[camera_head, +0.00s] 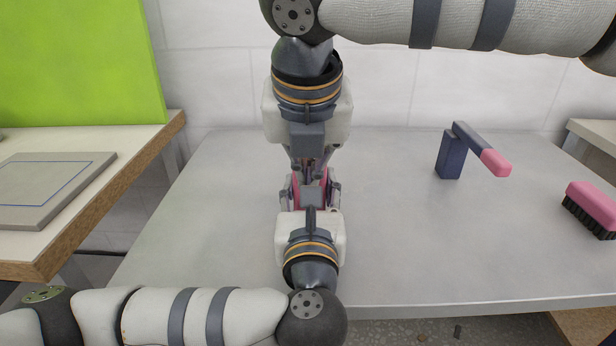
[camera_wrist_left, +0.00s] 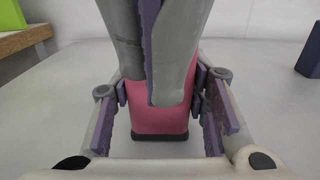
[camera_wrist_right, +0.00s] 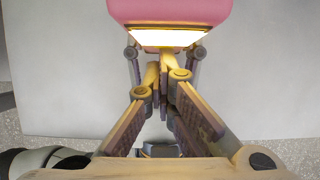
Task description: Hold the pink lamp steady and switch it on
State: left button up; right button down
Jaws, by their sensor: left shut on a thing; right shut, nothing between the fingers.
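The pink lamp shows mostly in the wrist views. Its pink body with a dark foot (camera_wrist_left: 160,122) stands upright between the fingers of my left gripper (camera_wrist_left: 162,100), which is shut on it. In the right wrist view, the lamp's pink head (camera_wrist_right: 170,12) has a bright glowing panel (camera_wrist_right: 156,36) on its underside. My right gripper (camera_wrist_right: 160,72) is shut and empty, pointing down close against the lamp, below its head; its fingers hide part of the lamp in the left wrist view. Whether its fingertips touch the lamp is unclear. In the head view, both grippers (camera_head: 308,180) nearly hide the lamp.
The lamp stands on a light grey tabletop (camera_head: 400,235). A dark blue block with a pink-tipped lever (camera_head: 452,157) stands to the right. A pink brush with dark bristles (camera_head: 592,203) lies at the right edge. A wooden-edged table with a grey board (camera_head: 98,165) is at left.

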pick_arm(q)
jog(key=shift+s+d, duration=0.1)
pick_arm(e)
jog(key=shift+w+d, duration=0.1)
jog(key=shift+w, duration=0.05)
pick_arm(q)
jog(key=shift+c, duration=0.2)
pick_arm(e)
jog(key=v, duration=1)
pick_arm(q)
jog(key=o, duration=1.4)
